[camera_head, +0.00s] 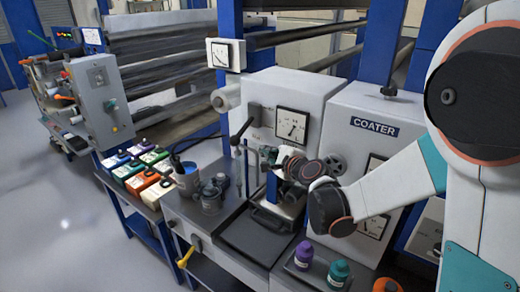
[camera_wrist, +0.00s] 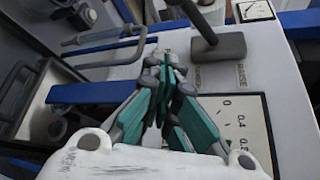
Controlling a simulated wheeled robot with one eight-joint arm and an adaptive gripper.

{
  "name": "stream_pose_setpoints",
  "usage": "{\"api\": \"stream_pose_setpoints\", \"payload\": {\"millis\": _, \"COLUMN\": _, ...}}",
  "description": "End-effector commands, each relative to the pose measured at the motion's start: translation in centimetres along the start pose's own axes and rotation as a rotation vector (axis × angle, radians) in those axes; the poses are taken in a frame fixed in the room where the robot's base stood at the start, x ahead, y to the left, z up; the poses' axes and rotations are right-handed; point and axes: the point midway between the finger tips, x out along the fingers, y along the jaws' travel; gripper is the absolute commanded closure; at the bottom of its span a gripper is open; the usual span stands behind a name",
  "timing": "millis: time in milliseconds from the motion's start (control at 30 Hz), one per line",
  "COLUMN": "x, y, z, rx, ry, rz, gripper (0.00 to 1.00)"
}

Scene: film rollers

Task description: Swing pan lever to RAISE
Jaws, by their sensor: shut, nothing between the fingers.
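A RAISE label (camera_wrist: 242,74) is on the panel just below the handle. A second label left of it is too blurred to read. In the head view a dark lever (camera_head: 243,130) on the white cabinet, left of a dial, looks like the same one. My gripper (camera_wrist: 166,62), with teal finger pads, is shut and empty. Its tips are left of and below the handle, apart from it in the picture. In the head view the fingertips are hard to make out.
A dial (camera_wrist: 240,118) is close right of my fingers. The COATER cabinet (camera_head: 373,127) stands beside my arm. Below are a dark tray (camera_head: 255,235), a purple bottle (camera_head: 304,255) and a teal bottle (camera_head: 339,272). Coloured boxes (camera_head: 145,180) fill the left bench.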

Motion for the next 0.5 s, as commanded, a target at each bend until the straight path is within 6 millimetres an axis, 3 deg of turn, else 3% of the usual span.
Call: {"api": "stream_pose_setpoints", "payload": {"millis": 500, "x": 9.0, "y": 0.1, "z": 0.1, "rx": 0.000, "ry": -0.002, "rz": 0.000, "gripper": 1.00}}
